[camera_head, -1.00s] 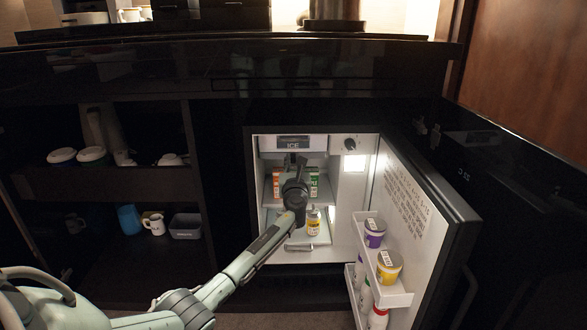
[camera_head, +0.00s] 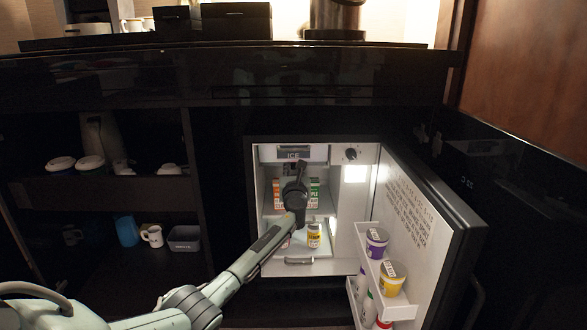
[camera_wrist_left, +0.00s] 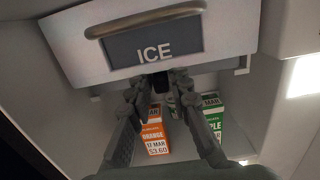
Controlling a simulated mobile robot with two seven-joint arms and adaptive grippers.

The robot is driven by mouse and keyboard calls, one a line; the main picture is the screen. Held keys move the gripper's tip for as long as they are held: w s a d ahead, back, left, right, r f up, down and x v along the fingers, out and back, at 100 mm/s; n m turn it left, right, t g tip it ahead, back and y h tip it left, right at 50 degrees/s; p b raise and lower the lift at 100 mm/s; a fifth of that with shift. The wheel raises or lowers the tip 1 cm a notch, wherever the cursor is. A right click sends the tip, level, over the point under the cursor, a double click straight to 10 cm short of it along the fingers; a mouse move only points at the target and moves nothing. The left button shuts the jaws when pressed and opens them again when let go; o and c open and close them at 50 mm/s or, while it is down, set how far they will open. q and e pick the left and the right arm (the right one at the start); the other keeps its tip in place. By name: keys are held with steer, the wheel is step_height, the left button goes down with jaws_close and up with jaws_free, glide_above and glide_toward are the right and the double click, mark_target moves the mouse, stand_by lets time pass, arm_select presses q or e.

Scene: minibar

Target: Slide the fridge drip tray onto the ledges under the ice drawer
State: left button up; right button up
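The ice drawer (camera_head: 293,154), marked ICE, is shut at the top of the open fridge. Its front (camera_wrist_left: 150,45) and metal handle (camera_wrist_left: 145,18) show large in the left wrist view. My left gripper (camera_wrist_left: 167,84) is inside the fridge, just under the drawer's lower edge. Its fingers are a little apart, and a small dark shape lies between the tips; I cannot tell if they grip it. I cannot clearly pick out the drip tray. My right gripper is not in view.
An orange carton (camera_wrist_left: 154,138) and a green carton (camera_wrist_left: 213,120) stand behind the fingers. A yellow-labelled jar (camera_head: 314,236) stands low in the fridge, with a metal handle (camera_head: 299,261) before it. The open door (camera_head: 425,220) with tubs bounds the right.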

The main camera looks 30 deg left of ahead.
arm_select(q)
steer(key=o, duration=0.3)
steer(key=shift+f, duration=0.1)
steer(key=v, duration=1.2)
steer(key=shift+s, duration=0.15)
